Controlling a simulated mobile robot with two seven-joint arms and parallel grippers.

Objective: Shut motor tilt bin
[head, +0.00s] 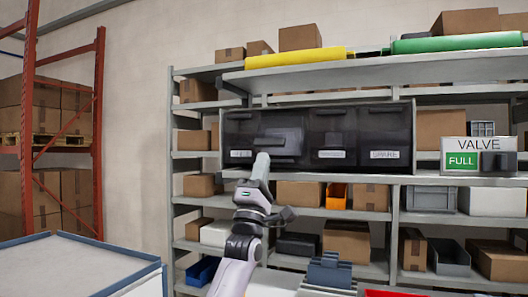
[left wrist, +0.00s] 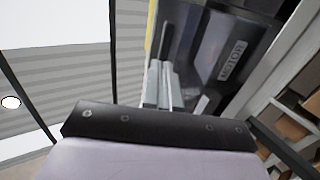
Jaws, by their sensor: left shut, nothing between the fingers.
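A row of dark translucent tilt bins sits on the shelf in the head view. The bin second from the left (head: 285,138) looks tilted forward from the row, and my left gripper (head: 262,158) is at its front, hiding its lower part. In the left wrist view a dark bin front with a MOTOR label (left wrist: 232,60) is close beside my left gripper (left wrist: 163,88), whose fingers are together with nothing between them. I cannot tell whether the fingertips touch the bin. My right gripper is not in view.
The bin at the right end (head: 384,130) looks upright. A VALVE sign with a green FULL panel (head: 462,163) stands right of the row. A yellow roll (head: 295,58) lies on the shelf above. A grey-topped table (head: 75,265) is at the lower left.

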